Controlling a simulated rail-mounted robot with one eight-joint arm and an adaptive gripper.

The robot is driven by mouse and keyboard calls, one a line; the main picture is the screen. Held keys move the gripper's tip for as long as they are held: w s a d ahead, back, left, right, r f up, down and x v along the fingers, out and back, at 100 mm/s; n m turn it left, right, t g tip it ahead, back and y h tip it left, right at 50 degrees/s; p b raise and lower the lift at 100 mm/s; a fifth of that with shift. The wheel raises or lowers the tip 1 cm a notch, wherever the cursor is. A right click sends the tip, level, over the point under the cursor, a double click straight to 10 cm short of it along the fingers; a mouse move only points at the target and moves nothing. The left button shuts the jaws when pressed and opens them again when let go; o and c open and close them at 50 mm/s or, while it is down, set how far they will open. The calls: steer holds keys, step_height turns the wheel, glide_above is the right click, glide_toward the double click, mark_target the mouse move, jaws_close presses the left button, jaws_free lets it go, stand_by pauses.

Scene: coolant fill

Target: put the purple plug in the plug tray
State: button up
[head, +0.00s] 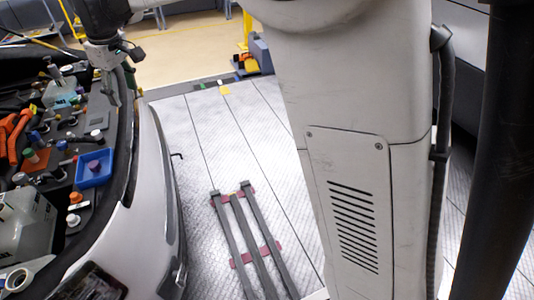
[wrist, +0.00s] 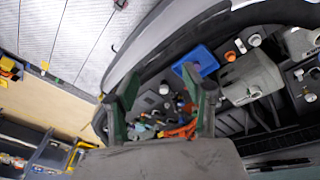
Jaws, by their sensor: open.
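The blue plug tray (head: 107,179) sits on the dark engine bay deck at the left of the head view. A small purple plug (head: 93,166) shows inside it. My gripper (head: 121,90) is above the far right rim of the bay in the head view, apart from the tray. In the wrist view my gripper (wrist: 160,88) has its two green fingers wide apart with nothing between them.
Orange hoses (head: 14,132), a translucent reservoir (head: 62,94) and several coloured caps crowd the bay around the tray. An orange cap (head: 75,198) and a white cap (head: 73,220) stand nearer.

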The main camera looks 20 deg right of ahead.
steer(key=s+d+r+m+t, duration=0.1)
steer(key=s+d+r+m, duration=0.1)
steer(key=s+d, duration=0.55)
steer(key=s+d+r+m+t, duration=0.1)
steer(key=s+d+r+m, duration=0.15)
steer(key=s+d, duration=0.55)
steer(key=s+d+f+m+t, duration=0.1)
steer(key=s+d+f+m, duration=0.1)
steer(key=s+d+f, duration=0.2)
steer(key=s+d+f+m+t, duration=0.2)
steer(key=s+d+f, duration=0.3)
steer(key=s, duration=0.8)
steer(key=d+m, duration=0.1)
steer(key=d, duration=0.1)
steer(key=shift+d+f+h, duration=0.2)
steer(key=shift+d+h, duration=0.2)
